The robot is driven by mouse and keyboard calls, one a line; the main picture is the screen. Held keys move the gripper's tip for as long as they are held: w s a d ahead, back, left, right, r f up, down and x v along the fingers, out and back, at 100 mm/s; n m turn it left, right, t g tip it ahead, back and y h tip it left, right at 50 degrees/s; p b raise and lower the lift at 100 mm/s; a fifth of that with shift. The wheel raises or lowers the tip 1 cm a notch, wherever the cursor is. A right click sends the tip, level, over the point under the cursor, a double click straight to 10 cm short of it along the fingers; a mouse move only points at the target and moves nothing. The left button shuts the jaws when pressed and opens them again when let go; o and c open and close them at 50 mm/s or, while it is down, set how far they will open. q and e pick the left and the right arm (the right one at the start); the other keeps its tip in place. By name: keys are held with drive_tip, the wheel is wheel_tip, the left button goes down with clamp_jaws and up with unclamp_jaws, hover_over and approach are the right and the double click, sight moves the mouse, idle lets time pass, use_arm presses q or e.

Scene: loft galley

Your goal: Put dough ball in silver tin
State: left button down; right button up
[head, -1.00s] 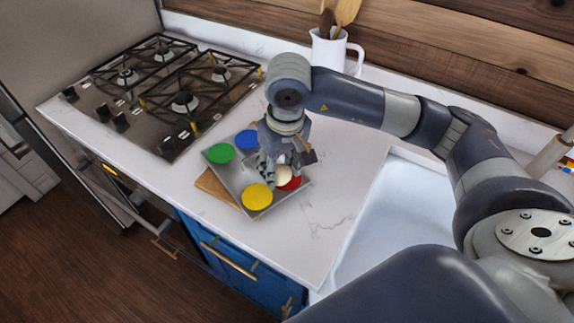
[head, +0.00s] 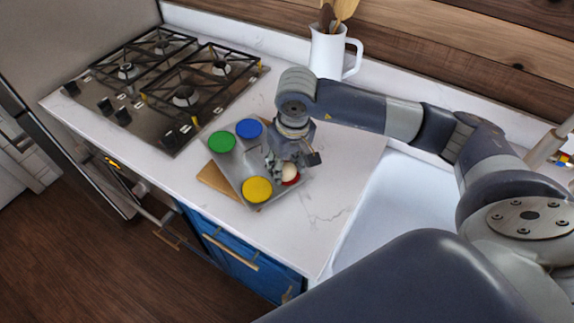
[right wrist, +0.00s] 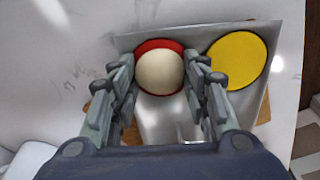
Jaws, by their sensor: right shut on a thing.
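The silver tin (head: 228,172) is a shallow grey tray on the counter. It has green (head: 221,142), blue (head: 249,128), yellow (head: 257,189) and red (head: 291,181) round spots, one near each corner. My right gripper (head: 284,168) is shut on the cream dough ball (head: 289,171) at the red spot. In the right wrist view the dough ball (right wrist: 160,72) sits between the two fingers, with a red rim (right wrist: 158,44) showing around it. I cannot tell whether the ball touches the tin. My left gripper is not in view.
A wooden board (head: 216,180) shows under the tin's edge. A gas hob (head: 160,85) lies to the left. A white jug (head: 330,52) with utensils stands at the back. A white sink (head: 385,210) lies to the right. The front counter is clear.

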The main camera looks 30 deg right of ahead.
drive_tip(key=shift+s+f+b, duration=0.4)
drive_tip(key=shift+f+b, duration=0.2)
drive_tip(key=shift+f, duration=0.2)
drive_tip(key=shift+a+r, duration=0.1)
drive_tip(key=o, duration=0.9)
drive_tip(key=shift+o, duration=0.7)
drive_tip(key=shift+w, duration=0.15)
drive_tip(key=shift+w, duration=0.1)
